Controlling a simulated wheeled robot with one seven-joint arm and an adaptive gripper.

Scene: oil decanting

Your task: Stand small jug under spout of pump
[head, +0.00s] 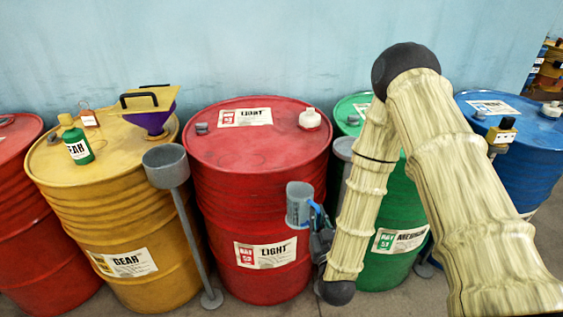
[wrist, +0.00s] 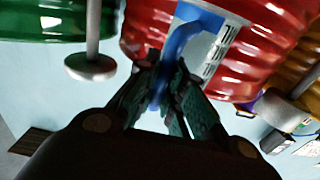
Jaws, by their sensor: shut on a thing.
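The small jug (head: 298,205) is grey with a blue handle and hangs in the air before the red LIGHT drum, roughly upright. My gripper (head: 318,222) is shut on its blue handle, at the jug's right side. The wrist view shows the handle (wrist: 181,40) between my gripper's fingers (wrist: 163,82). A small black and yellow device with a grey part below (head: 501,133) sits at the near left edge of the blue drum's top. It may be the pump; its spout is not clear. The jug is far left of it and apart from it.
Drums stand in a row: red, yellow (head: 125,220), red (head: 265,160), green (head: 395,245), blue (head: 530,150). A grey cup on a floor pole (head: 166,167) stands before the yellow drum. Another (head: 344,147) is partly behind my arm. A purple funnel (head: 150,119) sits on the yellow drum.

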